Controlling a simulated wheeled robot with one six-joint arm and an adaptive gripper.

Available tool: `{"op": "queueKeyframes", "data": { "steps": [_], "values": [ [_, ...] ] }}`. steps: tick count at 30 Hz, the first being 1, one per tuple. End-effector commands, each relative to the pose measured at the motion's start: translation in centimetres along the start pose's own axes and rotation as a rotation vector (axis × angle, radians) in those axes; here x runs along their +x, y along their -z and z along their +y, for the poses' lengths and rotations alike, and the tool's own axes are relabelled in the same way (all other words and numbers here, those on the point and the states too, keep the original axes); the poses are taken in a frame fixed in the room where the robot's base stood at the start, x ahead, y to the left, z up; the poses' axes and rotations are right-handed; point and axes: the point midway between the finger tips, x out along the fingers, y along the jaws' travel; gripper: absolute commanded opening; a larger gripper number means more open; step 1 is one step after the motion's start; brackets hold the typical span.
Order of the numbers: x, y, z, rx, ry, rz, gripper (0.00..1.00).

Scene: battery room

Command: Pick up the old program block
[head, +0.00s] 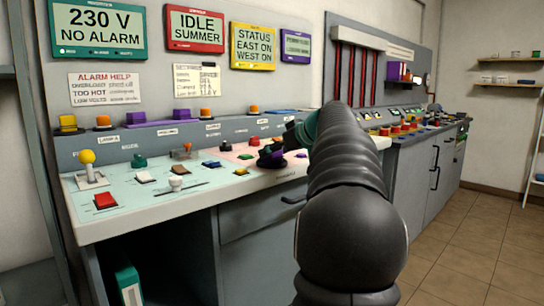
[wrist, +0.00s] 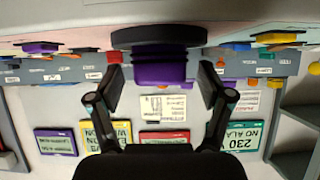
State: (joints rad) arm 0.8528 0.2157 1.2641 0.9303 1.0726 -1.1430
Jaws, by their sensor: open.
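In the wrist view, which shows the panel upside down, my gripper (wrist: 160,78) is open, with one dark finger on each side of a purple block (wrist: 158,70). A wide dark round piece (wrist: 158,35) adjoins the block. Gaps show between the block and both fingers. I cannot tell whether the block is between the fingertips or beyond them, or whether it is the old program block. In the head view, my arm hides most of the gripper. A dark round piece with purple (head: 270,158) shows on the desk left of my arm.
The sloped desk (head: 130,205) carries a yellow-ball lever (head: 88,168), a red button (head: 105,201) and several small switches. Purple pieces (head: 118,118) stand on the ledge behind. Screens (head: 97,32) hang above. Clear tiled floor (head: 455,245) lies at right.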

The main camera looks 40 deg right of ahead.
Motion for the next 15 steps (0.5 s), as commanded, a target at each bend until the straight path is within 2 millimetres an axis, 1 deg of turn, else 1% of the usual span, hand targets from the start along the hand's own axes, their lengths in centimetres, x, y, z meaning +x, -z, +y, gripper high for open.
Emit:
{"op": "queueKeyframes", "data": {
  "steps": [1,4,11,12,14,15],
  "values": [
    [0.8,0.0,0.0,0.001,0.002,-0.001,0.79],
    [1.7,0.1,0.0,0.0,0.001,0.0,0.79],
    [1.8,0.0,0.0,0.0,-0.001,0.0,0.79],
    [1.8,0.0,0.0,0.0,-0.001,0.0,0.69],
    [1.8,0.0,0.0,0.0,-0.001,0.0,0.54],
    [1.8,0.0,0.0,0.0,-0.001,0.0,0.44]
  ]
}}
